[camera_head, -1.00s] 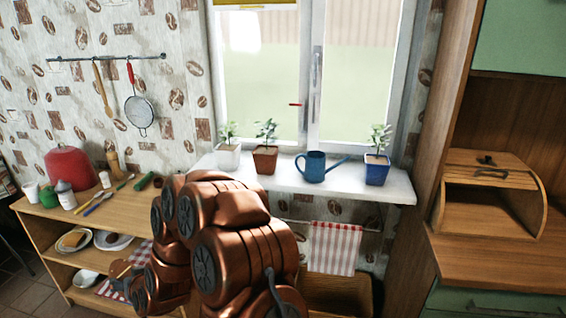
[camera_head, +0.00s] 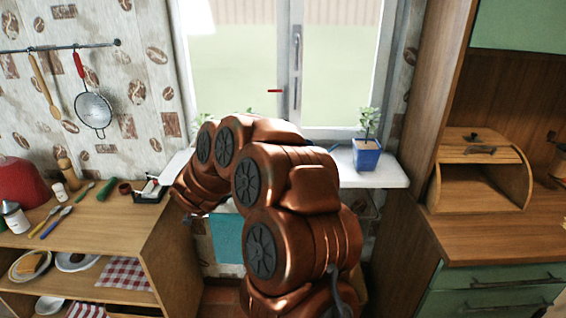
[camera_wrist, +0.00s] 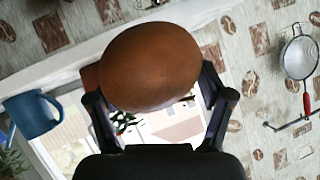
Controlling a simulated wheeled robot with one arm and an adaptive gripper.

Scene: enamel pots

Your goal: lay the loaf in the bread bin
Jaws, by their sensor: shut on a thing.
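In the wrist view the loaf (camera_wrist: 150,65), a rounded brown bread, sits between the fingers of my gripper (camera_wrist: 156,92). The gripper is shut on it, with one finger at each side. In the head view my arm hides the gripper and the loaf. The wooden bread bin (camera_head: 508,158) stands on the counter at the right of the head view. Its front is open and its visible inside looks empty. The loaf is away from the bin.
The bin's wooden counter (camera_head: 470,236) has bare room in front of it. A blue potted plant (camera_head: 367,152) stands on the window sill (camera_head: 398,176) left of the bin. A blue watering can (camera_wrist: 32,116) shows in the wrist view. A shelf unit (camera_head: 105,218) with kitchen things is at left.

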